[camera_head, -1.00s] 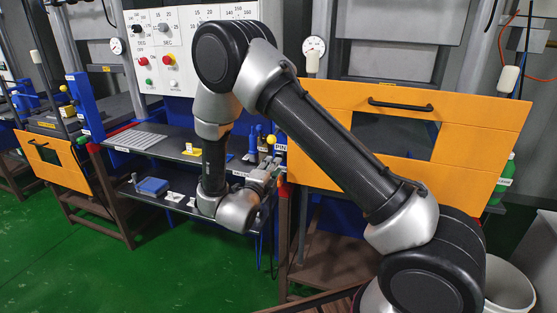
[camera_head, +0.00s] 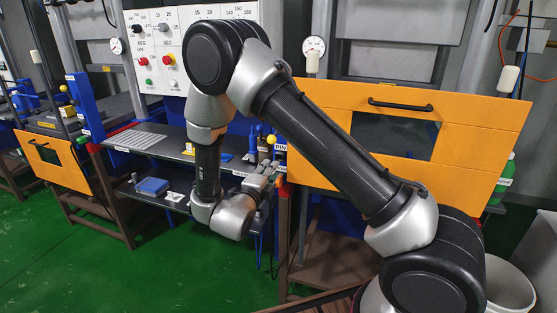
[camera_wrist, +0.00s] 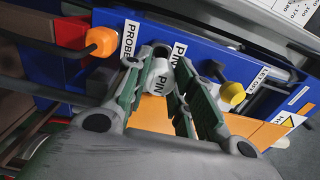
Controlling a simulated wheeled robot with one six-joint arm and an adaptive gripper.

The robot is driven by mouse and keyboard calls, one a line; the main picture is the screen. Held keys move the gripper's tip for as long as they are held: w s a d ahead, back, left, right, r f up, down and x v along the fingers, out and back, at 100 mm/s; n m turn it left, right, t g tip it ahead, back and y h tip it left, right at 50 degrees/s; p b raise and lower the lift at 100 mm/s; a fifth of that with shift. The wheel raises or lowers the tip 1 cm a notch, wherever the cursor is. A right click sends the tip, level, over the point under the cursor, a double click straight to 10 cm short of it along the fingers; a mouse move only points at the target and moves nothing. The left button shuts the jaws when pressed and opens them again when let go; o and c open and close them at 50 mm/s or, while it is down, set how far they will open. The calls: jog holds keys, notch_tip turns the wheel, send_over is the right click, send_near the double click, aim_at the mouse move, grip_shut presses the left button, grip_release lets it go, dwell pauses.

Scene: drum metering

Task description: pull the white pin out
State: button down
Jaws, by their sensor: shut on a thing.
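The white pin (camera_wrist: 159,84), with PIN lettered on its round end, shows in the wrist view between the two green-padded fingers of my gripper (camera_wrist: 168,66). The fingers are closed on its sides. Behind it is the blue panel (camera_wrist: 213,60) with a PIN label. The pin's far end is hidden, so I cannot tell whether it is still in the panel. In the head view my gripper (camera_head: 264,177) is at the right end of the dark shelf, and the pin cannot be made out there.
An orange knob (camera_wrist: 103,42) by the PROBE label and a yellow knob (camera_wrist: 232,94) by another label flank the pin. The orange door (camera_head: 470,140) stands close right of my gripper. A blue block (camera_head: 152,186) lies on the lower shelf. Green floor (camera_head: 110,275) is open in front.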

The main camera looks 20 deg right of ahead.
jog(key=shift+v, duration=1.95)
